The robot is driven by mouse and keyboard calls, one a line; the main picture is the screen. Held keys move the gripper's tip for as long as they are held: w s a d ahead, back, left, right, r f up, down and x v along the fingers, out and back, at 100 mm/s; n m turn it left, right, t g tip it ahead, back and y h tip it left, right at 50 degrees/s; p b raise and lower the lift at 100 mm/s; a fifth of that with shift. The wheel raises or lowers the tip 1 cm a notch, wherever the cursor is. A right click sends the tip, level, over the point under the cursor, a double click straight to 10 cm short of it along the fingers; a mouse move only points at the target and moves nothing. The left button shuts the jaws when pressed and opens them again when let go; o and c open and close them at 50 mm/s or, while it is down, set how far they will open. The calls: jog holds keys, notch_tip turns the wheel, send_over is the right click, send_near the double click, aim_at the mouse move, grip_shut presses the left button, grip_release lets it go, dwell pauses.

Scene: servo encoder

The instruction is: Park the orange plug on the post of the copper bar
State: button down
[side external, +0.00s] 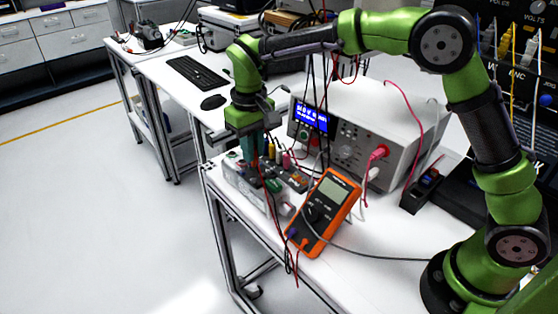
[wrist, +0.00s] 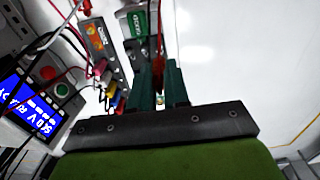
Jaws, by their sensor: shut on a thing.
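My gripper (side external: 252,158) points down over the cluttered front-left corner of the bench, above a group of small modules. In the wrist view its two dark green fingers (wrist: 162,88) are close together, with a small orange-red piece, the orange plug (wrist: 159,98), between them. Most of the plug is hidden by the fingers, and in the side view I cannot make it out. I cannot clearly pick out the copper bar or its post in either view.
An orange multimeter (side external: 301,246) leans right of the modules (side external: 240,175), with red and black leads hanging near the bench edge. A grey power supply (side external: 395,160) with a lit blue display stands behind. A green-labelled module (wrist: 140,22) lies ahead of the fingers.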

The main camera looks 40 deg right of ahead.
jog(key=shift+r, duration=0.2)
jog(key=s+d+f, duration=0.2)
jog(key=d, duration=0.5)
jog(key=s+d+f, duration=0.1)
jog(key=d+f, duration=0.1)
jog(key=d, duration=0.4)
jog(key=shift+s+d+f, duration=0.1)
jog(key=shift+f, duration=3.1)
jog(key=shift+f, duration=0.2)
jog(key=c, duration=1)
grip_release()
